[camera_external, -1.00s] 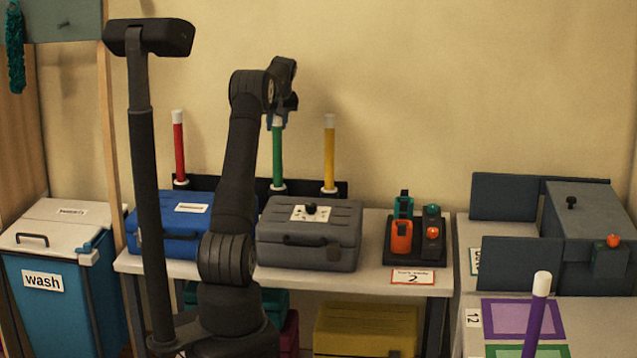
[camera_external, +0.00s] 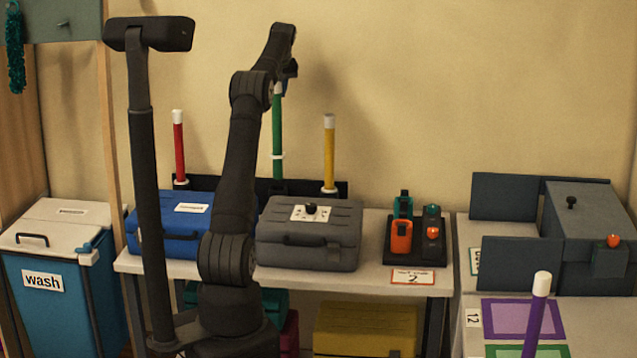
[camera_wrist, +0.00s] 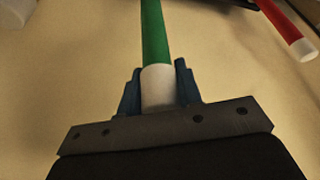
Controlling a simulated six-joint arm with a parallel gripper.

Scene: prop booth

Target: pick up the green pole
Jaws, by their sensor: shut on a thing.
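The green pole (camera_external: 277,135) is upright above the black rack at the back of the table, with a white band near its lower end. My gripper (camera_external: 281,88) is at its white top end, with the arm reaching up and over. In the wrist view my gripper (camera_wrist: 158,90) has its blue fingers on either side of the white end of the green pole (camera_wrist: 154,32), shut on it. In the external view the fingers are mostly hidden behind the arm. Whether the pole's bottom tip is clear of its socket is hard to tell.
A red pole (camera_external: 179,150) and a yellow pole (camera_external: 329,155) stand in the rack (camera_external: 230,186) on either side. A blue case (camera_external: 165,232) and a grey case (camera_external: 310,240) sit in front. A purple pole (camera_external: 535,315) stands at right. The wall above is bare.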

